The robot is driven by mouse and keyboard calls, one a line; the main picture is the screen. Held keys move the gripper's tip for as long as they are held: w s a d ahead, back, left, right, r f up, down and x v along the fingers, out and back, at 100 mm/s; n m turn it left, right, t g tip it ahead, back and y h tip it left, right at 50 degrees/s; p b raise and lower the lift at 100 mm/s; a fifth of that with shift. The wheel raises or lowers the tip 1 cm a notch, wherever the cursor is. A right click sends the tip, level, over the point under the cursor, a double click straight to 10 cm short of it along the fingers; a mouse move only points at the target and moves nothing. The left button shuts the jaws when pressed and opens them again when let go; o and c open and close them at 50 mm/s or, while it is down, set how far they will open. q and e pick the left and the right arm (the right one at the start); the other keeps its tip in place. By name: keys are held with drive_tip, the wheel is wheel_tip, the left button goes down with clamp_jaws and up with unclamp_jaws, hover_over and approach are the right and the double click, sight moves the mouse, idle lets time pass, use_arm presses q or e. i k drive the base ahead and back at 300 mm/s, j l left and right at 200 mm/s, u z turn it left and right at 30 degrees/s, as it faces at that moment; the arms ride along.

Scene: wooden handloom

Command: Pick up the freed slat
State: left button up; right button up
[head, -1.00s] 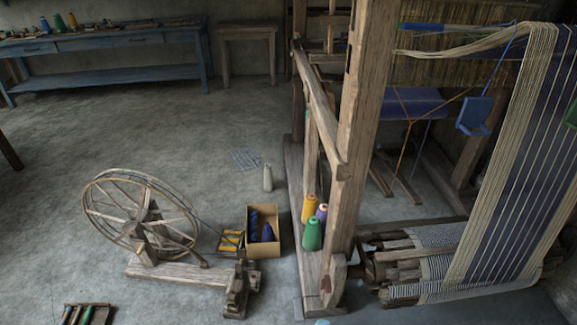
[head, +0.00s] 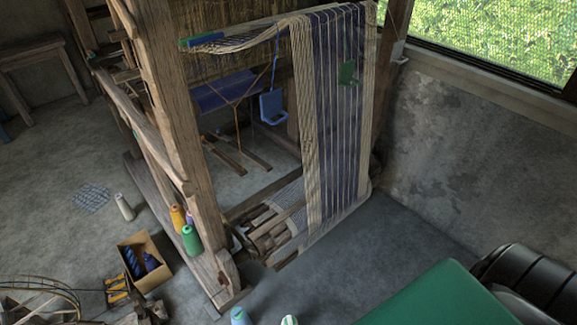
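The wooden loom (head: 180,110) stands left of centre in the head view, with striped blue and cream warp (head: 335,120) hanging at its end. Below the warp lies the low beam, wrapped in striped cloth and wooden slats (head: 268,228). Several slats show at its left end, and a longer pale strip (head: 300,250) runs along its lower front edge. I cannot tell which slat is the freed one. Neither of my grippers is in view.
Yarn cones (head: 191,239) and a cardboard box (head: 146,262) stand left of the loom post. Two more cones (head: 240,316) show at the bottom edge. A green flat surface (head: 440,297) fills the lower right. Grey floor (head: 345,240) right of the beam is clear.

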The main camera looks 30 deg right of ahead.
sight(269, 225)
drive_tip(key=z, duration=1)
